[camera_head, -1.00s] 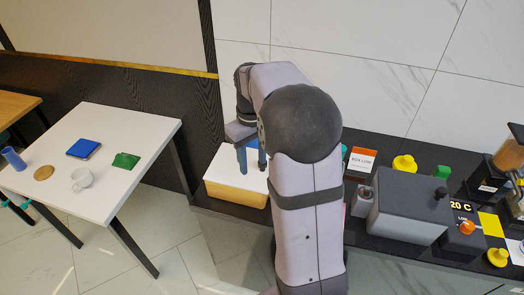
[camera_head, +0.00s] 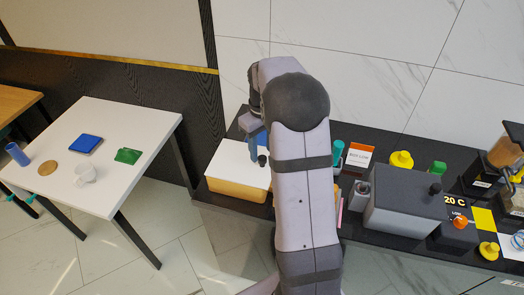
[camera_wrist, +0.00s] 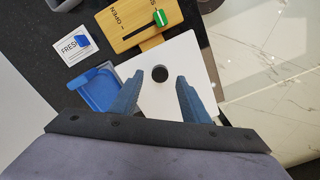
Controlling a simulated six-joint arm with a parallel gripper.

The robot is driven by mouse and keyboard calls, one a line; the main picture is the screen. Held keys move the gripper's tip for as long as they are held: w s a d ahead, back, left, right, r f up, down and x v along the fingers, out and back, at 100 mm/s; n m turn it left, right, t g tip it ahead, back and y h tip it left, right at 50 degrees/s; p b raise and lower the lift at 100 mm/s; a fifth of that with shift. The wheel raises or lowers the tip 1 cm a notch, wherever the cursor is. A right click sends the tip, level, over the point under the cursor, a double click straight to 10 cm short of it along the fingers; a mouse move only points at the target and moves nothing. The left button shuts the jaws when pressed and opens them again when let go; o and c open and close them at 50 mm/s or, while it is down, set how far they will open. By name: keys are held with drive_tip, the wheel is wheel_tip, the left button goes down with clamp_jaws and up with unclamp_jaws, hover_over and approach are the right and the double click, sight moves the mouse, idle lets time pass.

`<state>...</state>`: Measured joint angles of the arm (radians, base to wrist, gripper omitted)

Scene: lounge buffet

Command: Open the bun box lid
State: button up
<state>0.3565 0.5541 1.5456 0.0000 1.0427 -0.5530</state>
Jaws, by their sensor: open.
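The bun box (camera_head: 236,190) is a yellow-tan box with a flat white lid (camera_head: 228,163) on top, at the near left end of the dark counter. A round black knob (camera_head: 262,160) stands on the lid. The lid lies flat on the box. In the wrist view, the white lid (camera_wrist: 185,62) and black knob (camera_wrist: 160,74) are below my gripper (camera_wrist: 160,78). Its two blue fingers are open and apart, with the knob seen between their tips. Nothing is held. In the head view, my arm hides part of the lid.
A wooden panel (camera_wrist: 112,38) marked OPEN, with a green slider (camera_wrist: 160,17), lies beyond the lid in the wrist view. A blue tray (camera_wrist: 98,90) and a FRESH card (camera_wrist: 72,48) lie left. A grey box (camera_head: 405,210) stands right of my arm.

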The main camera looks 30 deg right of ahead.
drive_tip(key=shift+f+p, duration=0.3)
drive_tip(key=shift+f, duration=0.95)
drive_tip(key=shift+c, duration=0.4)
clamp_jaws()
drive_tip(key=shift+r, duration=0.15)
